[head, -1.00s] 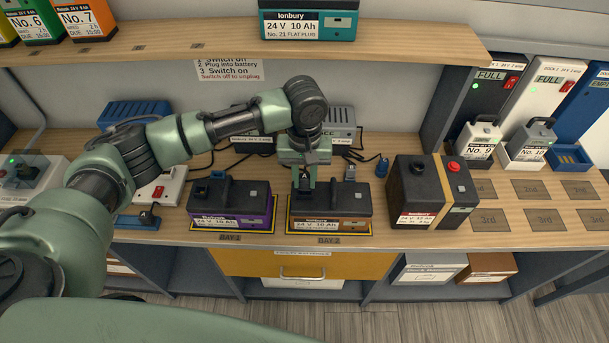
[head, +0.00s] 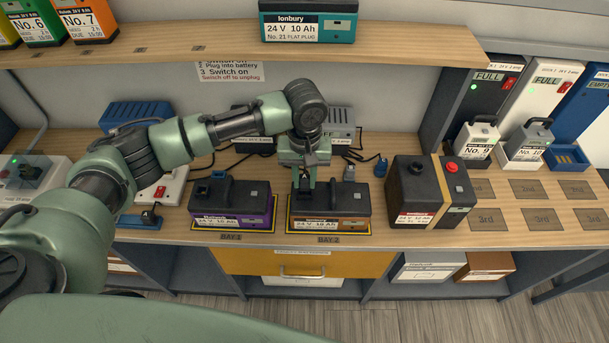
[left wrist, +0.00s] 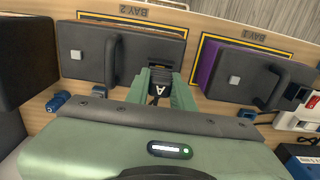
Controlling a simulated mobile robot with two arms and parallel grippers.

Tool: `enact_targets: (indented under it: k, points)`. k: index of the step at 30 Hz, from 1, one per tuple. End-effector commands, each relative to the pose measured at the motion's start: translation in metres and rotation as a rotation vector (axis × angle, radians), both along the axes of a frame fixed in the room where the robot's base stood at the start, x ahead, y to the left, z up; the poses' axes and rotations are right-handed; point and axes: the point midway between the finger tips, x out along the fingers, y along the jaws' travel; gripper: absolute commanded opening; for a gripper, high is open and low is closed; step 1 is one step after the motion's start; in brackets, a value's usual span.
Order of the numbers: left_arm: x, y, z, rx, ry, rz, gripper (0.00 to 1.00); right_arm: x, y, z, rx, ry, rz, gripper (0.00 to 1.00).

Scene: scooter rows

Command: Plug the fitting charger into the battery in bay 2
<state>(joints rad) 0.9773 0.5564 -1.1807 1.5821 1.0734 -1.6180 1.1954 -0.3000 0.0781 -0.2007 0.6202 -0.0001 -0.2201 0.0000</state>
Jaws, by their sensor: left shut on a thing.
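The battery in bay 2 (head: 345,205) is a dark block with a brown band and an Ionbury 24 V 10 Ah label. It also shows in the left wrist view (left wrist: 85,50). My left gripper (head: 305,184) is over the left part of its top, by the socket end. In the left wrist view the fingers (left wrist: 160,88) are shut on a black plug marked A (left wrist: 157,92), pointing at the battery's socket end. The fingers hide the contact, so I cannot tell whether the plug is seated. My right gripper is not in view.
A purple-banded battery (head: 232,203) sits in bay 1. A larger black Ionbury battery (head: 412,192) stands to the right. Grey chargers (head: 341,119) stand behind. A grey plug (head: 349,173) and a blue plug (head: 381,167) stand behind bay 2. A shelf (head: 180,48) overhangs the bench.

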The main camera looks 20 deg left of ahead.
Motion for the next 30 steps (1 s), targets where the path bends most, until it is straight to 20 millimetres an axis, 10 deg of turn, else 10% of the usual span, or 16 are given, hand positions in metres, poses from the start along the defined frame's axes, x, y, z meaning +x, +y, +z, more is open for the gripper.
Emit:
enact_targets:
  k: [30]
  points:
    - [0.0,0.0,-0.012,0.0,0.001,0.0,0.0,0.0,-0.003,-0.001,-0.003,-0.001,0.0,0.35]
